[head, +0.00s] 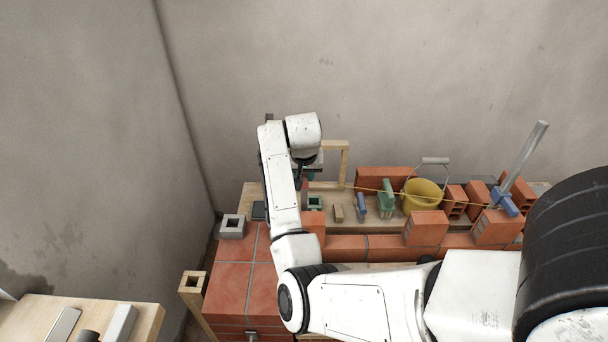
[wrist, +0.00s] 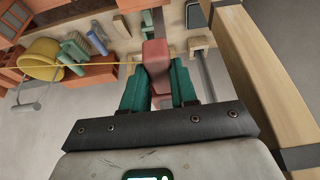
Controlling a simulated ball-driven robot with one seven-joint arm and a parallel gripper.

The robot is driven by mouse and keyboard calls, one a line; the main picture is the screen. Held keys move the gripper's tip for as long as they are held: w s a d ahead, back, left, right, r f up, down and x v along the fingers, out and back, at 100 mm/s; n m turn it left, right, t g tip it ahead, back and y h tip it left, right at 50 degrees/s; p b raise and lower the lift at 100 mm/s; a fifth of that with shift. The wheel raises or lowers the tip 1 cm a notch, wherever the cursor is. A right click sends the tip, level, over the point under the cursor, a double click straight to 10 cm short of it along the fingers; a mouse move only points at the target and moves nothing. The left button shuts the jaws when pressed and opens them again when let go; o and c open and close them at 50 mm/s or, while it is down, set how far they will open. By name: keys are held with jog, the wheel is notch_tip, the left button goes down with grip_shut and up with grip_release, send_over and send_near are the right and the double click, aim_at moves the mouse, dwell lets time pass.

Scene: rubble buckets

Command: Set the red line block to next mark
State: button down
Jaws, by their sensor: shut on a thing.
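The red line block (wrist: 155,55) is between the two teal fingers of my gripper (wrist: 158,82) in the wrist view. The fingers are shut on its sides. A yellow line (wrist: 105,63) runs from beside the block off to the left. In the head view my gripper (head: 306,180) is over the far left part of the workbench, partly hidden by my arm, and only a small dark red bit of the block shows. The yellow line (head: 375,190) stretches right from there. A wooden post (wrist: 246,75) stands right of the block in the wrist view.
A yellow bucket (head: 422,196), a green-handled tool (head: 386,200) and several red bricks (head: 426,228) stand to the right on the bench. A grey hollow block (head: 232,226) is at the left. A wooden frame (head: 345,163) rises behind my gripper.

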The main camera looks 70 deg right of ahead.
jog(key=c, duration=0.9)
grip_release()
jog(key=b+v, duration=0.1)
jog(key=v, duration=0.9)
jog(key=shift+a+r, duration=0.25)
jog(key=s+a+f+n, duration=0.2)
jog(key=a+f+n, duration=0.2)
jog(key=a+f, duration=0.35)
jog(key=s+a+f+n, duration=0.3)
jog(key=a+f+n, duration=0.1)
jog(key=a+f, duration=0.35)
jog(key=s+a+f+n+y, duration=0.1)
jog(key=s+a+f, duration=0.1)
jog(key=a, duration=0.3)
jog(key=s+a+f+n+y, duration=0.1)
jog(key=s+a+f+n, duration=0.1)
jog(key=s+a, duration=0.3)
jog(key=s+a+f+n+y, duration=0.1)
jog(key=s+a+f+n, duration=0.1)
jog(key=s+a, duration=0.2)
jog(key=shift+a+f+g+y, duration=0.15)
jog(key=shift+a+y, duration=0.05)
jog(key=shift+a, duration=0.4)
jog(key=shift+a+f+g+y, duration=0.1)
jog(key=shift+a+g+y, duration=0.1)
jog(key=shift+a, duration=0.45)
